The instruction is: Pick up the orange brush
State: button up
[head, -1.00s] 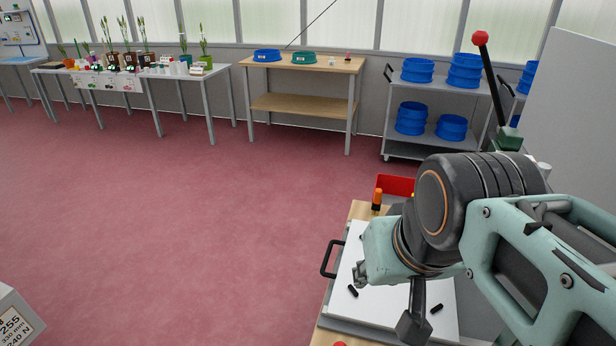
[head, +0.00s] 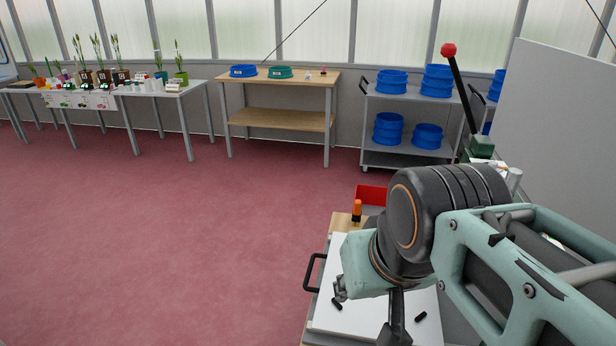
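A small upright object with an orange top and a dark lower part (head: 357,209), which may be the orange brush, stands near the far edge of the wooden-edged table beside me. Bristles cannot be made out. My arm reaches over this table from the right. The dark end of the arm, apparently my gripper (head: 396,328), hangs over the white board, nearer to me than the orange object and apart from it. Its fingertips cannot be made out clearly, and nothing is seen held.
The white board (head: 340,268) has a black handle (head: 314,272) and small black pieces on it. A red bin (head: 371,194) is just behind the orange object. A grey cart (head: 400,160) with blue bowls and a wooden table (head: 318,78) stand farther back. The red floor at left is clear.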

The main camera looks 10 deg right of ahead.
aim_at(357, 214)
jog(key=u, duration=0.75)
jog(key=i+j+u, duration=0.1)
jog(key=j, duration=0.25)
jog(key=i+j+u, duration=0.1)
jog(key=j, duration=0.25)
jog(key=i+j, duration=0.2)
jog(key=j, duration=0.15)
jog(key=i+j+z, duration=0.1)
jog(key=j, duration=0.3)
jog(key=i+j+z, duration=0.15)
jog(key=i, duration=0.3)
jog(key=i+j+z, duration=0.15)
jog(key=i+j, duration=0.2)
jog(key=i, duration=0.15)
jog(key=i+z, duration=0.4)
jog(key=i+j+z, duration=0.1)
jog(key=i+z, duration=0.25)
jog(key=i, duration=0.15)
jog(key=i+z, duration=1.05)
jog(key=z, duration=0.2)
jog(key=i+z, duration=0.2)
jog(key=z, duration=0.15)
jog(key=i+j+z, duration=0.1)
jog(key=z, duration=0.3)
jog(key=i, duration=0.1)
